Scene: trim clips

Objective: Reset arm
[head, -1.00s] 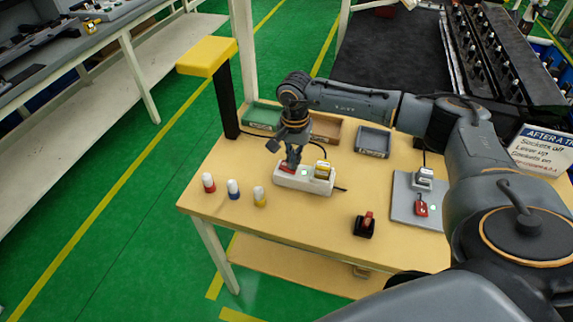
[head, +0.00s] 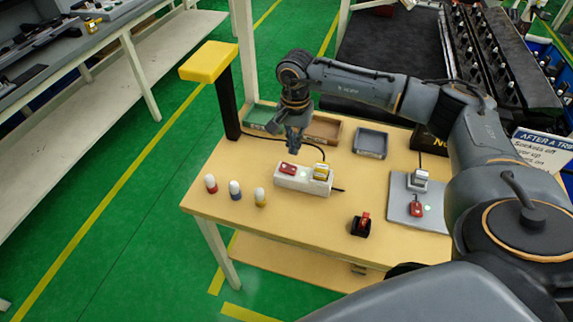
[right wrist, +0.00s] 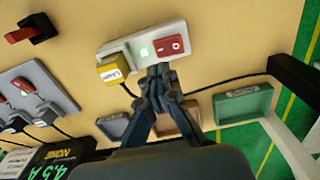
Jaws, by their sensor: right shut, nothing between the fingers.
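My right arm reaches over the table from the right. My right gripper (head: 294,148) is shut and empty, raised above the white socket block just behind its red rocker switch. It also shows in the right wrist view (right wrist: 160,75), pointing at the block's edge. The white socket block (head: 305,183) lies on the table with a red switch (head: 288,169), a lit green light and a yellow plug (head: 321,172) in it. My left gripper is not in view.
A black and red switch (head: 362,224) and a grey board (head: 405,200) with a plug are to the right. Green, brown and grey trays (head: 371,143) line the back. A yellow-topped post (head: 210,62) stands at left.

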